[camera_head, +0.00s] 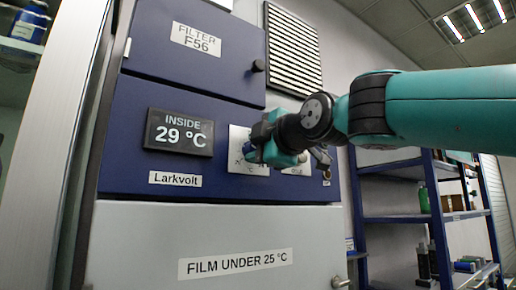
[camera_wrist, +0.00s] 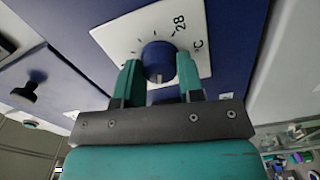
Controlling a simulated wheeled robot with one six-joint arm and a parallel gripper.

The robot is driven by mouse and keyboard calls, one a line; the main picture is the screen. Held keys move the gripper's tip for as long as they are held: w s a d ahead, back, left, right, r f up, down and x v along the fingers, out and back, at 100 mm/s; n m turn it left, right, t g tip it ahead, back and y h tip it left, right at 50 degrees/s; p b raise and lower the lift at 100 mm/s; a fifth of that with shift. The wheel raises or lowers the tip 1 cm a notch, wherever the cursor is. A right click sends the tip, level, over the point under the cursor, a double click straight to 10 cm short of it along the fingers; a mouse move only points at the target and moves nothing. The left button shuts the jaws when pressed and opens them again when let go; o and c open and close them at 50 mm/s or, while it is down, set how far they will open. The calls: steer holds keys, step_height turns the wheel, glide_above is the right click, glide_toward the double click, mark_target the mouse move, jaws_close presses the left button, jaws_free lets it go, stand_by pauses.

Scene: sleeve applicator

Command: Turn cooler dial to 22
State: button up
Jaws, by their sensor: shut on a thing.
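The cooler is a dark blue panel with a display (camera_head: 179,132) that reads "INSIDE 29 °C" in the head view. Right of it, my gripper (camera_head: 275,145) is at the white dial plate (camera_head: 240,140) and hides most of it. In the wrist view the round blue dial (camera_wrist: 159,60) sits on its white plate (camera_wrist: 112,36), with "28" and "°C" printed near it. My gripper (camera_wrist: 159,82) is shut on the dial, one teal finger on each side. A pale mark shows on the dial's lower edge. The scale's other numbers are hidden or unreadable.
A "FILTER F56" door (camera_head: 190,45) with a black knob (camera_head: 258,66) is above the display. A grey door labelled "FILM UNDER 25 °C" (camera_head: 236,264) is below. Shelves (camera_head: 425,217) with bottles stand at the right.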

steer(key=shift+f, duration=0.15)
steer(key=o, duration=0.9)
steer(key=b+v, duration=0.7)
steer(key=v, duration=1)
steer(key=shift+s+d+b, duration=0.15)
steer(key=shift+d+b, duration=0.1)
steer(key=shift+b, duration=0.1)
